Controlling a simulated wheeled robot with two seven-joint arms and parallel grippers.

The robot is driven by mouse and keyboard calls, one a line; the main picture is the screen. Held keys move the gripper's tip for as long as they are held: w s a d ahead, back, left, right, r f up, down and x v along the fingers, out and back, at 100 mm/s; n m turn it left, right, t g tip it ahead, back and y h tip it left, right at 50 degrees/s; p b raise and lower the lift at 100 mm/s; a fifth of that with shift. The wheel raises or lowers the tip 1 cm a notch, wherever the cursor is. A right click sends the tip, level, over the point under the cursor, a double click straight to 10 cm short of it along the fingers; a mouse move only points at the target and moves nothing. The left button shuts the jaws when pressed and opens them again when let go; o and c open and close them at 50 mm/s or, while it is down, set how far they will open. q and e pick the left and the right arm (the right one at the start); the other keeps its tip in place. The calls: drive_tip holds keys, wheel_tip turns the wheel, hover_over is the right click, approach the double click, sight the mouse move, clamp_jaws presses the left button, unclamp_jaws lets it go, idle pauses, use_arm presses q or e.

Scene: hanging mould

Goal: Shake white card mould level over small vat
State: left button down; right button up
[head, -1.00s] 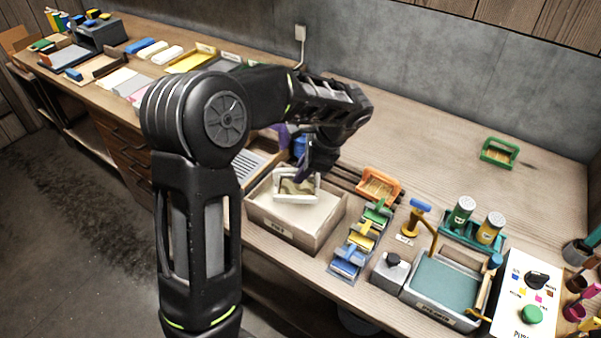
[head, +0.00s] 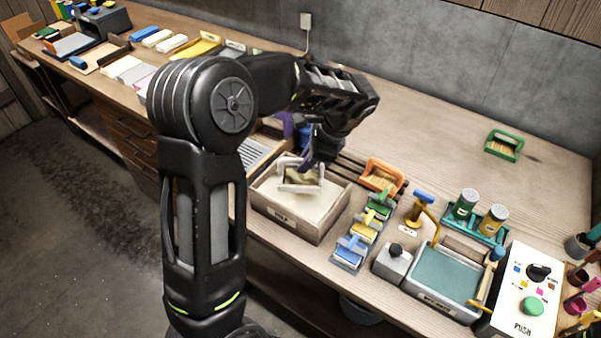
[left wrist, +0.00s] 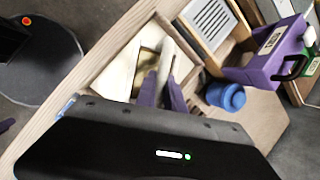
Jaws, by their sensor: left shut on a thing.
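The white card mould (head: 300,176) is a small white frame with a handle. It is over the small vat (head: 322,226), a wooden box of pale pulp, and looks tilted in the head view. My left gripper (head: 312,160) comes from above with purple fingers and is shut on the mould. In the left wrist view the purple fingers of the gripper (left wrist: 163,92) close on the white mould handle (left wrist: 168,62), with the vat (left wrist: 120,72) beneath. How far the mould is above the pulp is hard to tell. My right gripper is out of view.
An orange mould (head: 382,176) stands right of the vat, and a green one (head: 504,145) farther back. Several coloured rollers (head: 364,232) are close to the vat's right. A purple jug (left wrist: 268,62) and blue cup (left wrist: 226,96) are near the gripper.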

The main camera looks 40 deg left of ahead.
use_arm(q)
drive_tip(key=shift+d, duration=0.85)
drive_tip(key=shift+a, duration=1.85)
drive_tip(key=shift+d, duration=0.15)
drive_tip(key=shift+d, duration=1.7)
drive_tip(key=shift+a+p, duration=0.1)
drive_tip(key=shift+p, duration=0.2)
